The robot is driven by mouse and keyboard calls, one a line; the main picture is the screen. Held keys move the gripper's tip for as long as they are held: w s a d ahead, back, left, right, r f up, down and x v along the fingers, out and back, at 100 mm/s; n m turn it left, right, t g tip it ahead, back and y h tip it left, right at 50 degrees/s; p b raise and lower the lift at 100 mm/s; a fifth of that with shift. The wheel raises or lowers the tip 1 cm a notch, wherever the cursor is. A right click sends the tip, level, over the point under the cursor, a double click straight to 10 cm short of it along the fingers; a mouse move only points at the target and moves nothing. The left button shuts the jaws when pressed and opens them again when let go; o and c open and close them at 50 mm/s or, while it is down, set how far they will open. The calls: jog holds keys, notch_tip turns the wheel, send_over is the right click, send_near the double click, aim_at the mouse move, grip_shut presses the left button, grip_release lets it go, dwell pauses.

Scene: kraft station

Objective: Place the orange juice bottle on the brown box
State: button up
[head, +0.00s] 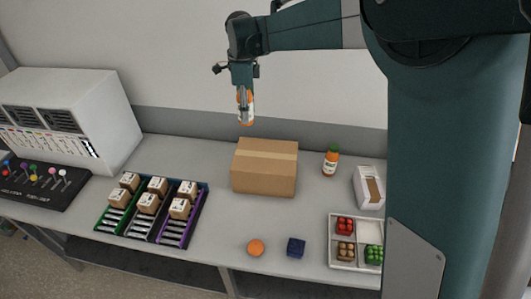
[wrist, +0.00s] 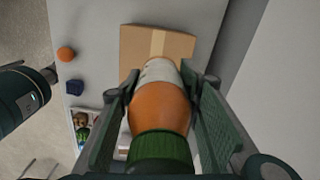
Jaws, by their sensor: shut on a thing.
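An orange juice bottle (wrist: 160,108) with an orange body, pale label and green cap is between the fingers of my gripper (wrist: 163,95). In the head view the held bottle (head: 246,110) hangs roughly upright below my gripper (head: 243,92), well clear of the table, its cap hidden by the fingers. The brown box (head: 265,168) stands closed on the table with a tan tape strip. The held bottle appears above the box's far left edge in the head view. In the wrist view the box (wrist: 135,42) lies beyond the bottle's lower end, apart from it.
A similar bottle (head: 331,162) stands right of the box. A white carton (head: 369,187) and a divided produce tray (head: 341,265) are further right. An orange (head: 256,247) and dark blue cube (head: 296,247) lie in front. Racks with small boxes (head: 150,203) are left.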

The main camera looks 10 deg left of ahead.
jog(key=d+p, duration=0.2)
jog(key=d, duration=0.5)
send_over(266, 155)
jog(key=shift+w+a+f, duration=0.1)
jog(key=shift+f, duration=2.4)
jog(key=shift+f, duration=0.1)
jog(key=shift+f, duration=2.9)
jog(key=shift+f, duration=2.05)
jog(key=shift+f, duration=0.1)
